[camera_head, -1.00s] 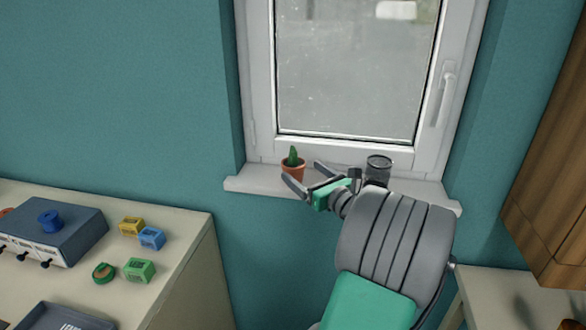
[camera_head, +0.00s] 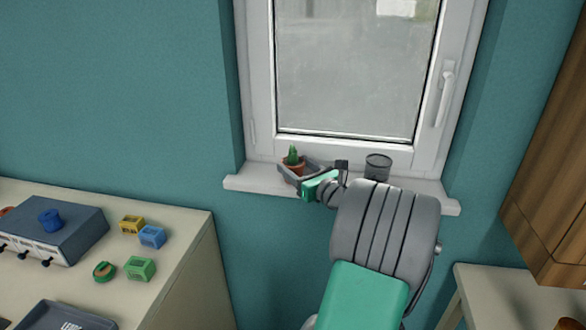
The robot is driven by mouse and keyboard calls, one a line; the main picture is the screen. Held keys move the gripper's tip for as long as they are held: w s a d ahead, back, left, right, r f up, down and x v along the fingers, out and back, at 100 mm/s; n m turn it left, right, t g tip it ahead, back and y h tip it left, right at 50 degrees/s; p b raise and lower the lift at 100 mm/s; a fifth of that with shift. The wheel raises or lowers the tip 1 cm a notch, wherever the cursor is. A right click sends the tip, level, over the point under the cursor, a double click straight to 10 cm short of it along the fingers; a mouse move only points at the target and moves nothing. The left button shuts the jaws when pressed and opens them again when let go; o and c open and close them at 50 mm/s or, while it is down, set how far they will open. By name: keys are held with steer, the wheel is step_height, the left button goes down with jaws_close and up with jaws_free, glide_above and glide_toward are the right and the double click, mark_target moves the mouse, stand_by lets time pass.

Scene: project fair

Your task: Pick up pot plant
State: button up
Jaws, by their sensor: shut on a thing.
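The pot plant (camera_head: 293,158) is a small green cactus in a terracotta pot. It is upright at the left part of the white window sill (camera_head: 245,183). My gripper (camera_head: 297,170) reaches in from the right with one finger on each side of the pot, and is shut on it. The near finger and the green gripper body hide much of the pot's lower part. I cannot tell whether the pot is touching the sill.
A dark grey can (camera_head: 377,167) stands on the sill to the right, close to my arm. The closed window (camera_head: 350,70) is right behind the sill. A table (camera_head: 180,270) at lower left holds a blue-grey box (camera_head: 55,230) and several small coloured blocks. A wooden cabinet (camera_head: 550,170) is at right.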

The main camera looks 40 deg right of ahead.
steer(key=c, duration=0.6)
